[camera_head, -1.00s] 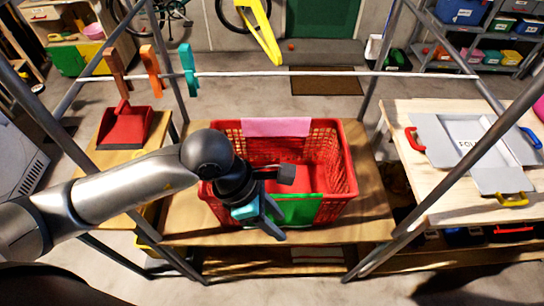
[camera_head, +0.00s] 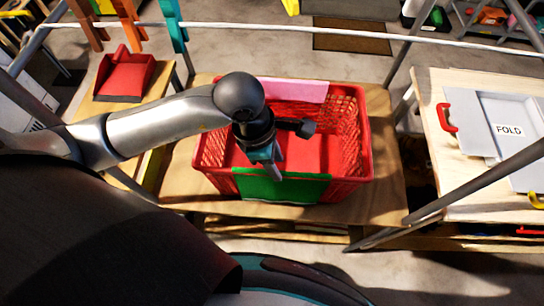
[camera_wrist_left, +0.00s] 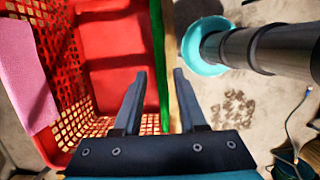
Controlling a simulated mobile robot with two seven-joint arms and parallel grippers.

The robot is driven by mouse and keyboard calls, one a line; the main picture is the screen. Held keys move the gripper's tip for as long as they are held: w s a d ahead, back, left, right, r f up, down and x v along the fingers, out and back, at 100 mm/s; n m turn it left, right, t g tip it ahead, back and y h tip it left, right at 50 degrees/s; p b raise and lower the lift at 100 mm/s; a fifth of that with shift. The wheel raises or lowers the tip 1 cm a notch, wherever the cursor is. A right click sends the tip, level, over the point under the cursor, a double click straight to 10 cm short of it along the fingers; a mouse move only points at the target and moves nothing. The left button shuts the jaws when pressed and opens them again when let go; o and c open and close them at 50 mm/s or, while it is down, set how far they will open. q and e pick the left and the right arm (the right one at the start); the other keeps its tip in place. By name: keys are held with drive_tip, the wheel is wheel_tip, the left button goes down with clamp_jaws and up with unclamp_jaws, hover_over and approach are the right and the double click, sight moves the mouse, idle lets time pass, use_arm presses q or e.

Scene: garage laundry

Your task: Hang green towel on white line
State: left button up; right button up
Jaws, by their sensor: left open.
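The green towel (camera_head: 290,190) hangs over the front rim of the red basket (camera_head: 352,172). In the left wrist view, the towel (camera_wrist_left: 163,62) shows edge-on as a narrow green strip. My left gripper (camera_head: 276,168) is above the basket's front rim. In its wrist view, the gripper (camera_wrist_left: 159,76) is open, with one finger on each side of the towel strip; I cannot tell whether they touch it. The white line (camera_head: 330,34) runs across the top, beyond the basket. My right gripper is not in view.
A pink cloth (camera_head: 292,90) lies over the basket's back rim. Brown, orange and teal (camera_head: 174,25) clips sit on the line's left part. Grey frame poles (camera_head: 480,180) flank the basket. A red dustpan (camera_head: 124,75) stands left; a grey folding board (camera_head: 490,120) lies right.

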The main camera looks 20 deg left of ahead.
sight(282, 172)
use_arm(q)
drive_tip(key=b+x, duration=0.2)
drive_tip(key=x, duration=0.1)
drive_tip(key=shift+f+b, duration=0.3)
drive_tip(key=shift+b, duration=0.05)
drive_tip(key=shift+b+x, duration=0.7)
drive_tip(key=shift+x, duration=0.15)
drive_tip(key=shift+d, duration=0.1)
drive_tip(key=shift+c, duration=0.2)
clamp_jaws()
drive_tip(key=shift+r, duration=0.2)
